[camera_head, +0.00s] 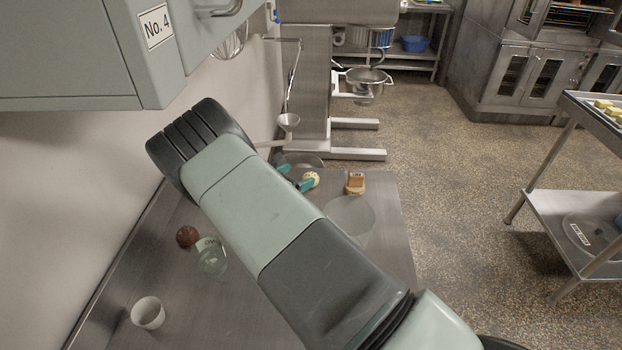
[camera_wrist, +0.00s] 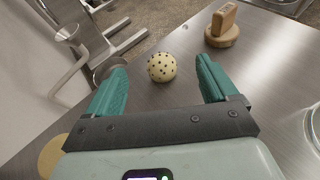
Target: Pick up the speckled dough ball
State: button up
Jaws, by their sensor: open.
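The speckled dough ball (camera_head: 311,179) is pale cream with dark specks. It sits on the metal table near its far end, partly hidden by my gripper in the head view. In the wrist view the dough ball (camera_wrist: 161,67) shows whole, between the tips of two teal fingers. My gripper (camera_head: 296,178) is open and low over the table. In the wrist view my gripper (camera_wrist: 162,78) has a clear gap between each finger and the ball, with nothing held. I cannot tell exactly how far the tips reach around the ball.
A wooden block on a round base (camera_head: 355,183) stands right of the ball. A clear round vessel (camera_head: 357,205) is nearer. A brown ball (camera_head: 187,236), a labelled glass jar (camera_head: 212,258) and a white cup (camera_head: 148,313) stand left. A mixer (camera_head: 308,75) stands beyond the table.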

aim_at(308, 176)
jog(key=shift+s+a+f+n, duration=0.4)
jog(key=shift+s+a+f, duration=0.45)
jog(key=shift+a+f, duration=0.1)
jog(key=shift+s+a+f+y, duration=0.15)
jog(key=shift+f+y, duration=0.1)
jog(key=shift+y, duration=0.05)
jog(key=x, duration=0.4)
jog(key=shift+w+f, duration=0.2)
jog(key=shift+w, duration=0.05)
jog(key=shift+d+r+x, duration=0.1)
jog(key=shift+d+x, duration=0.05)
jog(key=shift+x, duration=1.3)
jog(key=shift+d+r+x, duration=0.1)
jog(key=shift+r+x, duration=0.05)
jog(key=shift+x, duration=1.35)
jog(key=shift+s, duration=0.1)
jog(key=c, duration=1.1)
